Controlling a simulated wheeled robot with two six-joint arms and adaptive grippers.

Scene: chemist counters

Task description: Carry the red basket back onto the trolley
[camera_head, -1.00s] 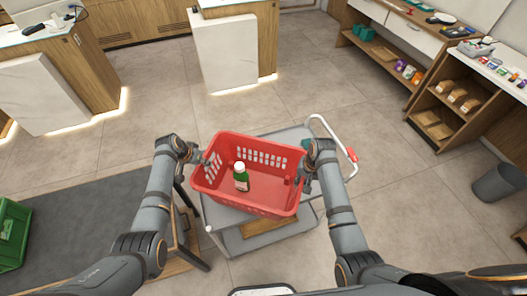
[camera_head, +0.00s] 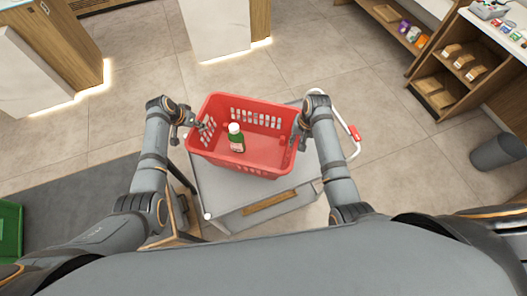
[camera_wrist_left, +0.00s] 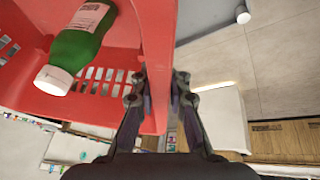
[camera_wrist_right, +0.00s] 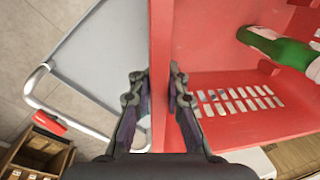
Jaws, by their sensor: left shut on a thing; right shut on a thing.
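The red basket (camera_head: 262,157) is held between my two grippers, over the grey trolley (camera_head: 225,205). My left gripper (camera_head: 199,126) is shut on the basket's left wall; the left wrist view shows the fingers (camera_wrist_left: 160,85) on both sides of that wall. My right gripper (camera_head: 297,128) is shut on the right wall, as the right wrist view (camera_wrist_right: 160,80) also shows. The basket hides much of the trolley top. I cannot tell whether its base touches the trolley.
The trolley's white handle with a red grip (camera_head: 354,133) is at its right. A grey bin (camera_head: 497,152) stands on the floor at the right, near wooden shelves (camera_head: 440,90). Counters (camera_head: 50,60) stand at the back left. A green crate (camera_head: 10,230) is at the left edge.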

